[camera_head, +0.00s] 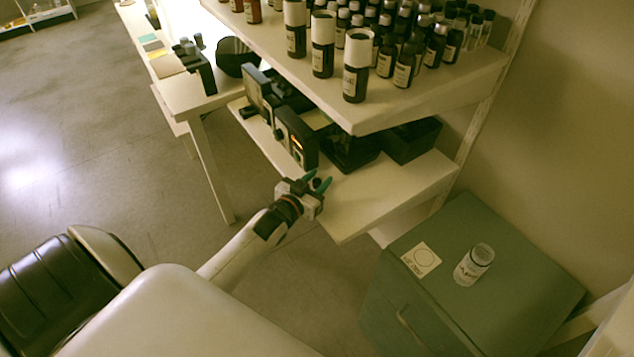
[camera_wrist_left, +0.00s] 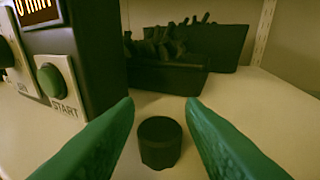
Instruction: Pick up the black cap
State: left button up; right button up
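The black cap (camera_wrist_left: 160,142) is a small, dark, short cylinder on the pale lower shelf. In the left wrist view it stands upright between my two green fingers, with pale shelf showing on both sides of it. My left gripper (camera_head: 317,181) is open at the front edge of the lower shelf in the head view. Its fingers also frame the cap in the left wrist view (camera_wrist_left: 160,108), and they do not appear to touch it. In the head view the cap is too small and dark to make out clearly. My right gripper is not in view.
A dark device with a START button (camera_wrist_left: 58,92) stands left of the cap. Black bins (camera_wrist_left: 170,75) with dark contents stand behind it. An upper shelf (camera_head: 400,105) of bottles overhangs the lower shelf. A green cabinet (camera_head: 520,270) holds a white-labelled jar (camera_head: 474,265) and a card (camera_head: 421,260).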

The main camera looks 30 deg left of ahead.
pick_arm(q)
grip_shut()
